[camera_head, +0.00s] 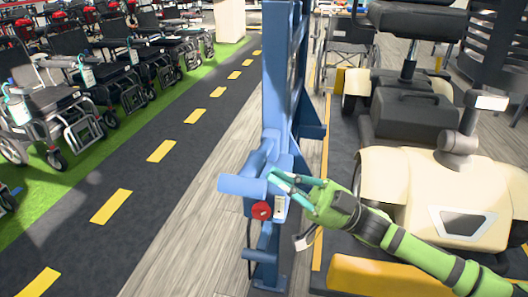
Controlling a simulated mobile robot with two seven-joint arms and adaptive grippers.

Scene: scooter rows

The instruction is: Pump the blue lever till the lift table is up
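A blue post frame (277,80) stands upright in the middle. A lighter blue bar (240,186) juts out to the left at its lower part; it may be the blue lever, but I cannot tell for sure. My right gripper (277,183) comes in from the lower right, with its fingertips at the right end of this bar. The fingers look slightly apart, and whether they hold anything is unclear. A dark platform with a yellow front edge (375,276) lies low at the right under a cream scooter (425,190); it may be the lift table. My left gripper is out of view.
A red round knob (261,210) and a pale switch plate (279,207) sit just below the gripper. Several wheelchairs (45,105) line the green strip at the left. The dark lane with yellow dashes (162,151) is clear. Another wheelchair (348,40) stands behind the frame.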

